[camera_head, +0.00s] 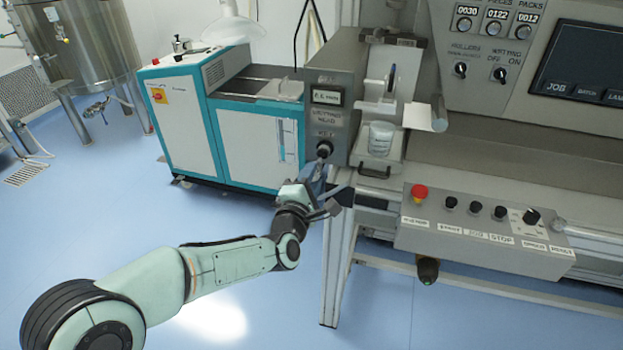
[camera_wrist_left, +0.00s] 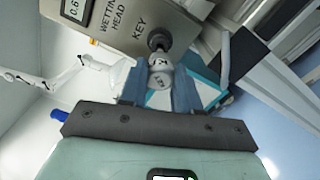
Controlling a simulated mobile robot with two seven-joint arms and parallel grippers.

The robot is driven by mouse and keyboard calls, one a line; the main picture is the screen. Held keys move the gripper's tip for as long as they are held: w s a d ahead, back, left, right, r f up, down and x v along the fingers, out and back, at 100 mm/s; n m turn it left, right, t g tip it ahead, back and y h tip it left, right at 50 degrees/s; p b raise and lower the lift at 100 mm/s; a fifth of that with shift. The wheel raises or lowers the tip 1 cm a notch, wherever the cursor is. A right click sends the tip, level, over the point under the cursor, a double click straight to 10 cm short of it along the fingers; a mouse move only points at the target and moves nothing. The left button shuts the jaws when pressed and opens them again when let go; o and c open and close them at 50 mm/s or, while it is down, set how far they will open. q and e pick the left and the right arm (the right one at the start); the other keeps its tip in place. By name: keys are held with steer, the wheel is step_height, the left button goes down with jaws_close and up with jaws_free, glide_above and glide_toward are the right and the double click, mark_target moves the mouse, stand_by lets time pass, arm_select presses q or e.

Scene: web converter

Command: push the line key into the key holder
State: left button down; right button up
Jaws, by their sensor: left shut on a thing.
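The key holder (camera_head: 324,149) is a dark round socket on the grey wetting head panel, below a small display. In the left wrist view the holder (camera_wrist_left: 158,41) sits beside the printed word KEY. My left gripper (camera_head: 319,179) is just below it, reaching up toward the panel. In the left wrist view my left gripper (camera_wrist_left: 159,92) has its blue fingers shut on the line key (camera_wrist_left: 160,68), a small grey round piece with dark marks. The key's far end is at the holder's mouth; I cannot tell whether it touches or is inside. My right gripper is not in view.
The grey wetting head box (camera_head: 340,103) stands above my gripper. A control box (camera_head: 487,232) with a red button and several black knobs juts out to the right. A white and teal cabinet (camera_head: 240,135) stands on the left. Blue floor is clear below.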

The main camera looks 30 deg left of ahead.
arm_select(q)
steer(key=shift+f+b, duration=0.2)
steer(key=shift+b, duration=0.65)
stand_by(0.9)
steer(key=shift+b+x, duration=0.35)
steer(key=shift+x, duration=1)
steer(key=shift+f, duration=0.15)
steer(key=shift+w, duration=0.15)
steer(key=shift+b+x, duration=0.3)
steer(key=shift+x, duration=0.45)
steer(key=shift+a, duration=0.1)
steer(key=c, duration=0.7)
jaws_free()
steer(key=shift+c, duration=0.2)
